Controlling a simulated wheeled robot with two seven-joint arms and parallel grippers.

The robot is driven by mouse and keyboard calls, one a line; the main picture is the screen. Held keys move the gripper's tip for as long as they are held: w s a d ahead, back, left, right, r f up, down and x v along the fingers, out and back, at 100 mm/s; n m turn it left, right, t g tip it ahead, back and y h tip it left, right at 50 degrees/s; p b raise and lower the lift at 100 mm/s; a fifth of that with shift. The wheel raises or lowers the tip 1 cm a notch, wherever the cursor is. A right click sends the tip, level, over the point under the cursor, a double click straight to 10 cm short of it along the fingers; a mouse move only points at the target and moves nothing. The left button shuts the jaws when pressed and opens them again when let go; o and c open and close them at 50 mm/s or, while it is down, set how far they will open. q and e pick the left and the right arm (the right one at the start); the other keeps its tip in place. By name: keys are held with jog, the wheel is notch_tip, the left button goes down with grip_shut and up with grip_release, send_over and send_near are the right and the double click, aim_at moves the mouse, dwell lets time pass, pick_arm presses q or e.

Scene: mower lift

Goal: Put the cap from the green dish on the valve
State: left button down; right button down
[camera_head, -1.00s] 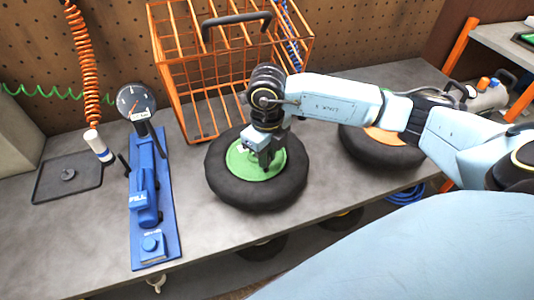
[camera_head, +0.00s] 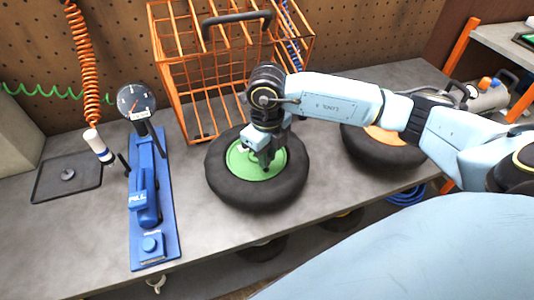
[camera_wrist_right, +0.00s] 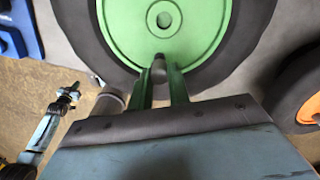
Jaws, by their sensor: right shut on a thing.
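The green dish (camera_head: 243,163) is the round centre of a black tyre lying flat on the bench; it also shows in the right wrist view (camera_wrist_right: 200,25). My right gripper (camera_head: 265,163) is low over the dish's right part, pointing down. In the right wrist view its fingers (camera_wrist_right: 160,80) are shut on a small dark cap (camera_wrist_right: 158,66) near the dish's rim. I cannot tell whether the cap touches anything below it. I cannot make out the valve apart from the cap and fingers. What looks like my left gripper (camera_wrist_right: 68,95) shows small in the right wrist view, its jaws unclear.
An orange wire basket (camera_head: 205,80) stands behind the tyre. A blue inflator stand with a gauge (camera_head: 136,101) is left of it, then a dark tray (camera_head: 55,185). A second wheel with an orange centre (camera_head: 385,134) lies to the right, beneath my forearm.

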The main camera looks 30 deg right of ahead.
jog(key=shift+f+b, duration=1.15)
jog(key=shift+f, duration=0.1)
dwell(0.7)
jog(key=c, duration=0.9)
grip_release()
jog(key=shift+r, duration=0.1)
jog(key=shift+r+p, duration=2.6)
jog(key=shift+r, duration=1.15)
